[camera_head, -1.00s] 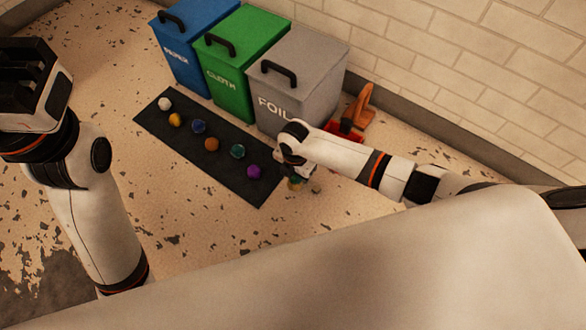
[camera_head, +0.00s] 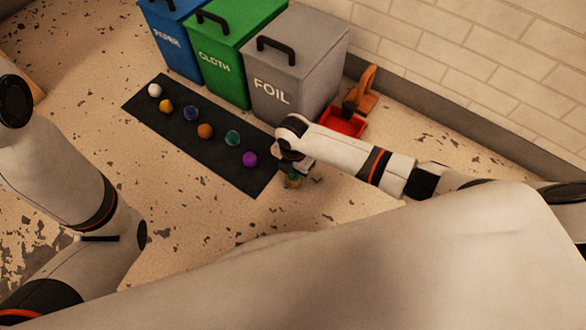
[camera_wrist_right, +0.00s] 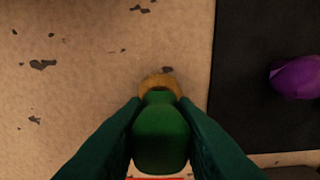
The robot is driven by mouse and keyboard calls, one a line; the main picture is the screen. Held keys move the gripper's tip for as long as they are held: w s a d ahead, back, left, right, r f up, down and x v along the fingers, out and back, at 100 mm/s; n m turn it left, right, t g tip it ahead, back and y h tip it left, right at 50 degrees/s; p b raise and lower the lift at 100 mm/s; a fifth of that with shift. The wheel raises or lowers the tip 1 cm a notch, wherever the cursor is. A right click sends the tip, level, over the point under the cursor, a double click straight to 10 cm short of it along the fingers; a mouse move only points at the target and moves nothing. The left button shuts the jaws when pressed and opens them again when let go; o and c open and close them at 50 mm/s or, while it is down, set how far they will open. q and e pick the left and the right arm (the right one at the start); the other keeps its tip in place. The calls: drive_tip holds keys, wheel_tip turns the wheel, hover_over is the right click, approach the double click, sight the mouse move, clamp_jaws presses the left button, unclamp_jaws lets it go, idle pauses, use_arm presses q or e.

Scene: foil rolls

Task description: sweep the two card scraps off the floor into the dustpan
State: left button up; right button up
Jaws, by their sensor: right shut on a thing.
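My right gripper (camera_head: 295,168) is low over the floor beside the mat's near right end. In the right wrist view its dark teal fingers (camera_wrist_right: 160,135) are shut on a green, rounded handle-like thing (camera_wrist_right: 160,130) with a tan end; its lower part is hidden. The red dustpan (camera_head: 346,121) lies on the floor right of the grey bin, partly behind my right arm, with an orange-brown upright piece (camera_head: 366,88) at it. I cannot make out the two card scraps among the floor's dark flecks. My left gripper is out of view.
Blue (camera_head: 178,40), green (camera_head: 232,55) and grey FOIL (camera_head: 292,75) bins stand by the brick wall. A dark mat (camera_head: 218,158) before them carries several coloured lumps, with a purple one (camera_head: 250,159) nearest my right gripper. Speckled floor left of the mat is open.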

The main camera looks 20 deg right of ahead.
drive_tip(key=shift+f+p, duration=0.1)
drive_tip(key=shift+p, duration=0.25)
idle(0.3)
drive_tip(key=shift+w+d, duration=0.25)
drive_tip(key=shift+d, duration=0.05)
drive_tip(key=shift+w+d, duration=1.25)
drive_tip(key=shift+d, duration=0.3)
drive_tip(key=shift+d, duration=0.1)
drive_tip(key=shift+w+d+b, duration=0.35)
drive_tip(key=shift+w+d, duration=0.35)
drive_tip(key=shift+d, duration=0.2)
drive_tip(key=shift+w+d+b, duration=0.35)
drive_tip(key=shift+w+d, duration=0.35)
drive_tip(key=shift+d, duration=0.15)
